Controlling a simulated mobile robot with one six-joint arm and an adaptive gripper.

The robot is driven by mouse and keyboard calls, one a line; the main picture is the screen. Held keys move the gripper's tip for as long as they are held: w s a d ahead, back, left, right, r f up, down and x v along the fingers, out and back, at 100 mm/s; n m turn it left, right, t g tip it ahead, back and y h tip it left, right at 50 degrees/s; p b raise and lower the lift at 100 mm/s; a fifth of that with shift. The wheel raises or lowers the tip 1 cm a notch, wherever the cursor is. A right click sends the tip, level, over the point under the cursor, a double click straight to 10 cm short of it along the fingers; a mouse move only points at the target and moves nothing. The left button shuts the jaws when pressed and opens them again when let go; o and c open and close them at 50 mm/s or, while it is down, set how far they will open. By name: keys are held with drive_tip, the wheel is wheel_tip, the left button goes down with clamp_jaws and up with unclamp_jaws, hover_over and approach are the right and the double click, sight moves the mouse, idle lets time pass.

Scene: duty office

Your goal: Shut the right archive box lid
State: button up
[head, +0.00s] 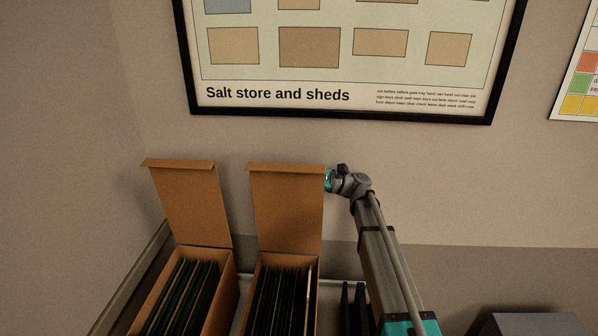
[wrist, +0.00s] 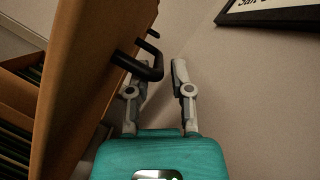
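The right archive box (head: 252,300) is brown cardboard with dark files inside. Its lid (head: 286,212) stands open, nearly upright, at the back of the box. In the wrist view the lid (wrist: 85,70) fills the left side, and a black handle (wrist: 150,74) sticks out from it. My gripper (wrist: 156,80) is open, its two grey fingers apart and close to the handle; I cannot tell whether they touch it. In the head view only a teal part of my gripper shows at the lid's upper right edge; the fingers are hidden behind the lid.
The left archive box (head: 223,300) stands beside it with its lid (head: 190,205) also upright. A black-framed poster (head: 340,112) hangs on the wall behind. Dark upright objects (head: 354,305) stand right of the boxes. A grey box-like object (head: 530,324) is at lower right.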

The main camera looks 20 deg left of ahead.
drive_tip(key=shift+x, duration=0.85)
drive_tip(key=shift+c, duration=0.2)
clamp_jaws()
